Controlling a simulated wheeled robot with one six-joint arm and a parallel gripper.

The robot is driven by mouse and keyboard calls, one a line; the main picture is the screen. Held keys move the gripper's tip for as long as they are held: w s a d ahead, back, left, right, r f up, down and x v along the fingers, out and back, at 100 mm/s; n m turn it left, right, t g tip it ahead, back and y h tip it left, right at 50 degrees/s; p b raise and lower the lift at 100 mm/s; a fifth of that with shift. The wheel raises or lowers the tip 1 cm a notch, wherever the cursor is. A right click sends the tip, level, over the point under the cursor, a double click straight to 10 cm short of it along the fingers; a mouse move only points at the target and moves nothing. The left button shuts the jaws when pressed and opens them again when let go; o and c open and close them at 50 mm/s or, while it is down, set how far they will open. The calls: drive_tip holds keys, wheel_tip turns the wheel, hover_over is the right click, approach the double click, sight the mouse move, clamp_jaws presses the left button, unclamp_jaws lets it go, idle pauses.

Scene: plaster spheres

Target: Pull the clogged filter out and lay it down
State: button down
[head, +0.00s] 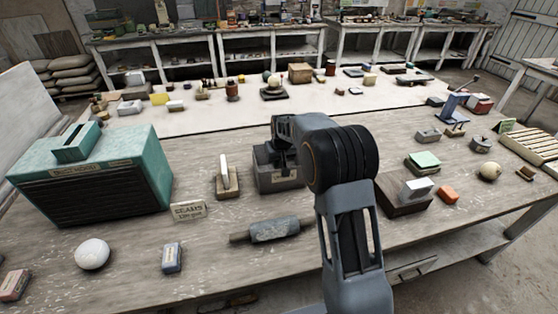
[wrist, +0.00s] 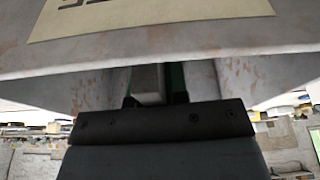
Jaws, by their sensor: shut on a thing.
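A grey box (head: 278,172) with a pale label stands near the middle of the workbench. My gripper (head: 284,150) is at the top of this box, partly hidden by my arm in the head view. In the wrist view my gripper (wrist: 155,98) is shut on a narrow pale piece, which I take to be the filter (wrist: 149,78), in a gap in the box. A green strip shows beside it. The box's worn grey walls and cream label (wrist: 150,14) fill the upper wrist view. How far the filter sits inside the box is hidden.
A teal machine (head: 95,170) stands at left. An upright pale slab in a wooden stand (head: 226,183) and a lettered card (head: 188,210) are left of the box. A grey cylinder (head: 272,230) lies in front. A dark block (head: 404,198) stands right. Bare bench shows at front.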

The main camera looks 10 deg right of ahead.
drive_tip(key=shift+f, duration=0.35)
drive_tip(key=c, duration=1.1)
unclamp_jaws()
drive_tip(key=shift+o, duration=0.2)
drive_tip(key=shift+r, duration=0.1)
drive_tip(key=shift+r+p, duration=1.2)
drive_tip(key=shift+r, duration=0.75)
